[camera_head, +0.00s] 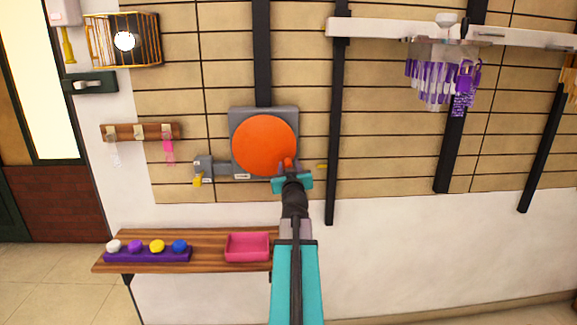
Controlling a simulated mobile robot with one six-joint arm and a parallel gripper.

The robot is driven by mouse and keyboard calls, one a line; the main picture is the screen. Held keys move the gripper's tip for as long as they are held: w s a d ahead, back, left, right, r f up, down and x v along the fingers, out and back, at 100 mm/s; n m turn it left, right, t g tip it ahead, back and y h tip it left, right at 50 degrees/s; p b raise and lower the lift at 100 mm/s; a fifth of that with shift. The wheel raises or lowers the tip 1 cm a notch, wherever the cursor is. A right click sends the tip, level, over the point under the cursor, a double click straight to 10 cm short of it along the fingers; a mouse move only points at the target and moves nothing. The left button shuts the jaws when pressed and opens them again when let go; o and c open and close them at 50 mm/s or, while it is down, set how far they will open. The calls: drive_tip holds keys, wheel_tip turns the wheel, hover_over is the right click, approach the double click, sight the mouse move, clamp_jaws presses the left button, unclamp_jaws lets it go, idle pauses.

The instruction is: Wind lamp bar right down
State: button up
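A large orange disc (262,146) sits on a grey plate (238,113) on the tiled wall. A small orange knob (288,163) stands out at the disc's lower right. My gripper (288,170) is at this knob, in front of the disc's lower right edge. Its fingers are too small and partly hidden, so I cannot tell whether they are shut on the knob. The white lamp bar (375,28) runs across the dark uprights at the upper right. A chandelier with purple and clear pendants (440,80) hangs from it.
A wooden shelf (215,262) below holds a pink tray (247,246) and a purple strip with several coloured knobs (148,254). A yellow padlock-like piece (197,181) is left of the disc. A peg rail (140,132) and a caged lamp (124,41) are at the left.

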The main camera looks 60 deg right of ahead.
drive_tip(key=shift+w+d, duration=0.35)
drive_tip(key=shift+d, duration=0.2)
clamp_jaws()
drive_tip(key=shift+a+f, duration=0.1)
